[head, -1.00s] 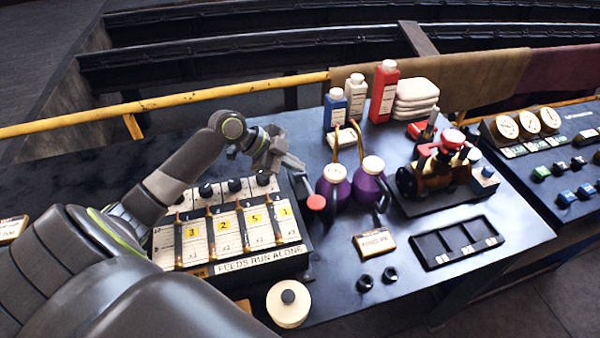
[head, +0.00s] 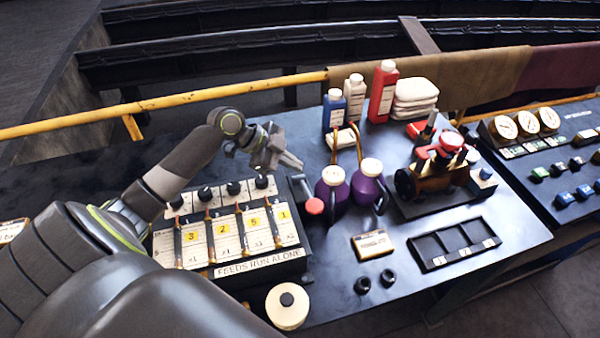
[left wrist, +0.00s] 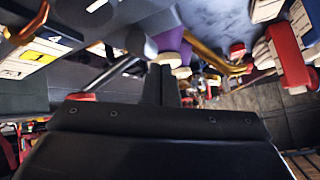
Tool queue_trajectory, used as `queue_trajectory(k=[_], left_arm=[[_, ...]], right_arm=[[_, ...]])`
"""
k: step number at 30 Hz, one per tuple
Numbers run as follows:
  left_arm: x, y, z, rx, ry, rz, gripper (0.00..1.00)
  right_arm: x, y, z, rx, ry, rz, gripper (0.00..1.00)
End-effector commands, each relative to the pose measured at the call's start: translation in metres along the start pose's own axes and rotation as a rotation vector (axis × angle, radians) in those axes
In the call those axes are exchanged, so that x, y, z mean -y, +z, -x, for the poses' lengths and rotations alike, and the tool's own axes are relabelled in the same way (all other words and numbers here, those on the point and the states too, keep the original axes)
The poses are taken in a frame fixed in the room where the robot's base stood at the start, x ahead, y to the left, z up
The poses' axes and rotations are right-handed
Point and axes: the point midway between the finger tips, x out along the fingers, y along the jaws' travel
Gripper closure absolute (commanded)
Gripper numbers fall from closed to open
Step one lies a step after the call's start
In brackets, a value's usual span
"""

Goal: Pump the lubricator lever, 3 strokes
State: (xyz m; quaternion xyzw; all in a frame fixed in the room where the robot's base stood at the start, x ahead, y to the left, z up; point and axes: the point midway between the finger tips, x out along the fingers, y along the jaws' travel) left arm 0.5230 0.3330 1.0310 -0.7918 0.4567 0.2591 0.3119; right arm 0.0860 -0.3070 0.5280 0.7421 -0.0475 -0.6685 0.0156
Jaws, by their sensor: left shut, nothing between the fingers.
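The lubricator (head: 225,235) is a dark box with several numbered cards, sight tubes and black knobs along its top. Its lever (head: 303,187) is at the right side and ends in a red knob (head: 314,206) that leans toward the front. My left gripper (head: 297,163) is shut and empty, a little behind and above the lever, apart from the red knob. In the left wrist view the closed fingers (left wrist: 162,85) point ahead. The lever rod (left wrist: 117,73) and part of the red knob (left wrist: 80,97) show left of them. My right gripper is in neither view.
Two purple oil cans (head: 369,188) stand close right of the lever. Blue, white and red bottles (head: 382,92) stand behind them. A small engine model (head: 437,172) and an empty three-part tray (head: 455,244) are further right. A round cream-lidded pot (head: 288,306) stands in front.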

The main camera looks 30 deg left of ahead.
Motion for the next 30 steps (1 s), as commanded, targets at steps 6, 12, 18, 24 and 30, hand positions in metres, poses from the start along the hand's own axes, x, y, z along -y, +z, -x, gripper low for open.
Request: queue_trajectory(k=[6, 12, 18, 24, 30], left_arm=[[0.014, -0.016, 0.019, -0.003, -0.004, -0.005, 1.0], [0.016, -0.018, 0.021, -0.005, -0.005, -0.006, 1.0], [0.016, -0.018, 0.021, -0.006, -0.006, -0.007, 1.0], [0.016, -0.019, 0.022, -0.006, -0.006, -0.008, 1.0], [0.016, -0.019, 0.022, -0.006, -0.007, -0.008, 1.0]], right_arm=[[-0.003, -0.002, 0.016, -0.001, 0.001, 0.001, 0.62], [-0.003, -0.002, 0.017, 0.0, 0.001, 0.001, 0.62], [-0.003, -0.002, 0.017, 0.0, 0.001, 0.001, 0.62], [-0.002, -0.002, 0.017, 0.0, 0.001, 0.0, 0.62], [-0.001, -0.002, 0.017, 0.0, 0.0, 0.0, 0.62]])
